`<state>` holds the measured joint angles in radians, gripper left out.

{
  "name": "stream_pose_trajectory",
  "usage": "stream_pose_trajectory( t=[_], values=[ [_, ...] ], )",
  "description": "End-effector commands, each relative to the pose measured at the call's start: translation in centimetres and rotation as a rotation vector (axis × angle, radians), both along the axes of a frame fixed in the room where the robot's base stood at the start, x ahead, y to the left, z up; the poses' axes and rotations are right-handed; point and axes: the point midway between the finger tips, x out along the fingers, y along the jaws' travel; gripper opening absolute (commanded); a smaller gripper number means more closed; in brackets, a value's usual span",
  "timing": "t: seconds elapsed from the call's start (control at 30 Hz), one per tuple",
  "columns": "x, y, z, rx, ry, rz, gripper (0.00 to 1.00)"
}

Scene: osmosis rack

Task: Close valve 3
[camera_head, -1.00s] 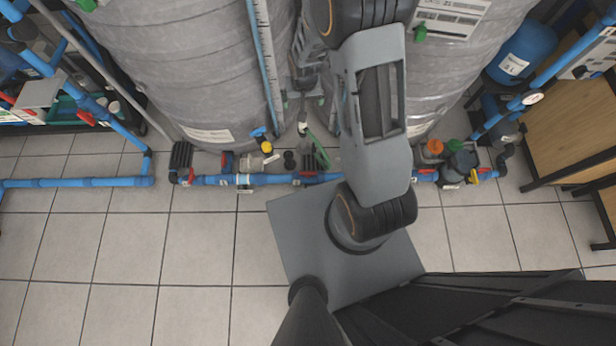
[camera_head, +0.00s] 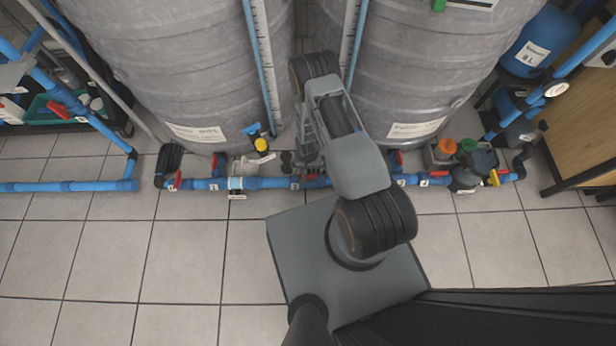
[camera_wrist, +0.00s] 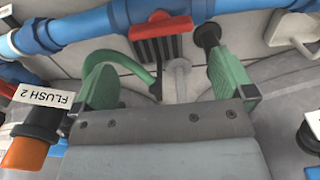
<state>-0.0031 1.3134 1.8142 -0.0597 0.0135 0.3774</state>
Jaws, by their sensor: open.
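A red valve handle (camera_wrist: 160,22) on the blue pipe (camera_wrist: 85,28) shows at the top of the wrist view, with dark ribs below it. My gripper (camera_wrist: 163,65) has two green fingers spread wide, empty. The handle lies beyond and between the fingertips, apart from both. My fingers are mostly hidden there by the arm. The small number tags are too small to tell which valve is 3.
Two grey tanks (camera_head: 190,75) (camera_head: 435,75) stand behind the pipe. A yellow handle (camera_head: 495,178) and an orange cap (camera_head: 447,146) are at the right. A "FLUSH 2" tag (camera_wrist: 42,95) is near my left finger. The tiled floor (camera_head: 190,250) is clear at the left.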

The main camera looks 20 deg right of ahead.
Motion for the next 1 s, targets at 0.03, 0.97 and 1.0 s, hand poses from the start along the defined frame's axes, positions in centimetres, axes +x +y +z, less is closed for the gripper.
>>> stream_pose_trajectory(
  t=[0.03,0.97,1.0],
  values=[
    [-0.1,0.0,-1.7,0.000,0.002,0.001,1.00],
    [0.0,0.0,-8.3,0.000,0.000,0.000,1.00],
    [0.0,0.0,-8.3,0.000,0.000,0.000,0.96]
  ],
)
